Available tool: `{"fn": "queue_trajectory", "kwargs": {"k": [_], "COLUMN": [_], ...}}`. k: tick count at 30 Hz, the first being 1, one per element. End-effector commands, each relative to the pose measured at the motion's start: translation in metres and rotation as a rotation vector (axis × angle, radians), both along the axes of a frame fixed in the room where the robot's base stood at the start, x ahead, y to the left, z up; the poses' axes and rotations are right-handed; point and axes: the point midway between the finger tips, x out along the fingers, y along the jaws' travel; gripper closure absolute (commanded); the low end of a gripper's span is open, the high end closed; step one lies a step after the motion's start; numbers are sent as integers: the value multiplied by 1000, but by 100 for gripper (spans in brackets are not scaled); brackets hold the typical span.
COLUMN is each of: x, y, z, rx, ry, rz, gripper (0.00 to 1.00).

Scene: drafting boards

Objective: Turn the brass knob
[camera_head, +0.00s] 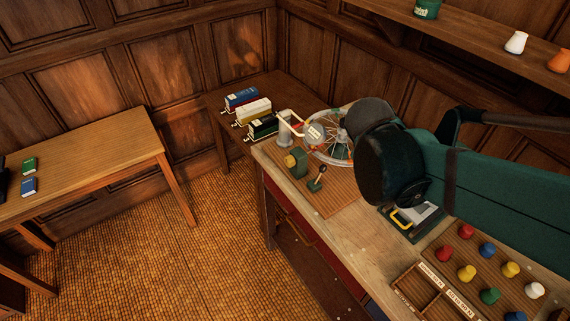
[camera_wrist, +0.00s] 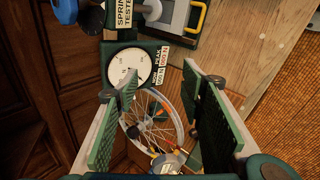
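The brass knob (camera_head: 290,160) shows in the head view, on the face of a green round housing (camera_head: 299,163) at the left end of the bench. It is not clearly visible in the wrist view. My gripper (camera_wrist: 160,82) is open in the wrist view, with nothing between its two green-padded fingers. It faces a spoked wheel (camera_wrist: 150,112) and a spring tester dial (camera_wrist: 131,73), apart from the knob. In the head view, my dark wrist and green arm hide the fingers, to the right of the knob.
A small lever (camera_head: 318,179) stands just right of the knob. The spoked wheel (camera_head: 338,151) and a pale bent bar (camera_head: 288,118) are behind it. Coloured pegs (camera_head: 467,272) fill the right of the bench (camera_head: 352,240).

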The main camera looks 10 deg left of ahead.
Motion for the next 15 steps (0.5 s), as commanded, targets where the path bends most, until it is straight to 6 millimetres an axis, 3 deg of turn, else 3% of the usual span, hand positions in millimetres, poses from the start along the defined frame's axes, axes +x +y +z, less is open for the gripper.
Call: {"fn": "queue_trajectory", "kwargs": {"k": [15], "x": [51], "y": [64], "z": [-16], "rx": [-352], "ry": [74], "rz": [240], "gripper": [61]}}
